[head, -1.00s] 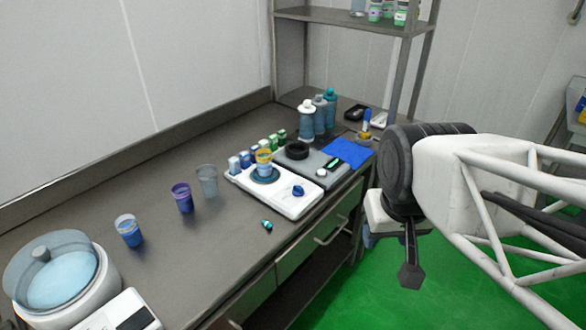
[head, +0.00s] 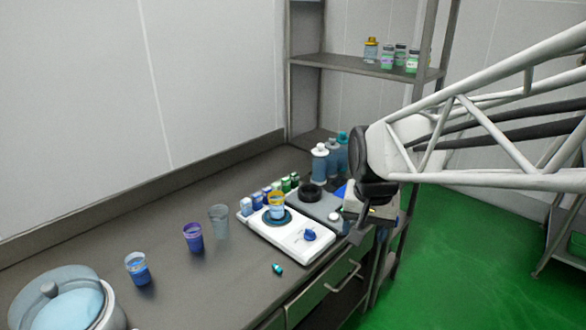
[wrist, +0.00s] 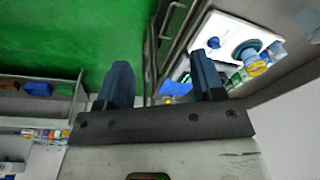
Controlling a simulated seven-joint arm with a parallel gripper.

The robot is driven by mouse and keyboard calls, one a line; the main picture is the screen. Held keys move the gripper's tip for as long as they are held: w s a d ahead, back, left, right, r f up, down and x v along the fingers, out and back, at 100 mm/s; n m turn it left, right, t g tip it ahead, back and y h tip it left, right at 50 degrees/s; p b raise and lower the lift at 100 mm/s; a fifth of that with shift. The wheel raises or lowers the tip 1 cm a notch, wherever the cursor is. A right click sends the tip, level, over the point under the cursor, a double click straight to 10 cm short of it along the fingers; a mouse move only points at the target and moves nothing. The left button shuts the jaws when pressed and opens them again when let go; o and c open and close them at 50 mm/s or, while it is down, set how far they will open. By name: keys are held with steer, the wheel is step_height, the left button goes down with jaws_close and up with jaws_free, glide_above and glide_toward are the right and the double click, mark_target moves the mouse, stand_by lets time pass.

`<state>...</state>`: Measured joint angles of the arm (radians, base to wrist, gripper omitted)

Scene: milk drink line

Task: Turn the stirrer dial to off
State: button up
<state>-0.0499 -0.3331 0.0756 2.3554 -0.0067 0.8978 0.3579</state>
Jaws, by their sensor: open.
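The stirrer is a white flat unit (head: 290,238) on the steel bench, with a blue dial (head: 309,235) at its front right corner. In the head view my gripper (head: 365,222) is to the right of the stirrer, apart from the dial.
Small bottles (head: 270,192) line the stirrer's back edge. A grey unit with a black ring (head: 310,193) stands right behind it. Cups (head: 193,237) and a small teal item (head: 277,269) are on the bench. Tall bottles (head: 319,163) stand farther back. A shelf rack (head: 365,68) rises behind.

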steer(key=w+a+f+m, duration=0.2)
steer(key=w+f, duration=0.1)
steer(key=w, duration=0.4)
steer(key=w+a+f+m, duration=0.1)
steer(key=w+a+f, duration=0.1)
steer(key=w, duration=0.4)
steer(key=m+g, duration=0.2)
steer(key=m, duration=0.1)
glide_above(311, 230)
step_height(311, 230, down, 8)
steer(key=shift+f, duration=0.1)
steer(key=shift+f, duration=3.8)
steer(key=c, duration=0.9)
steer(key=shift+c, duration=0.2)
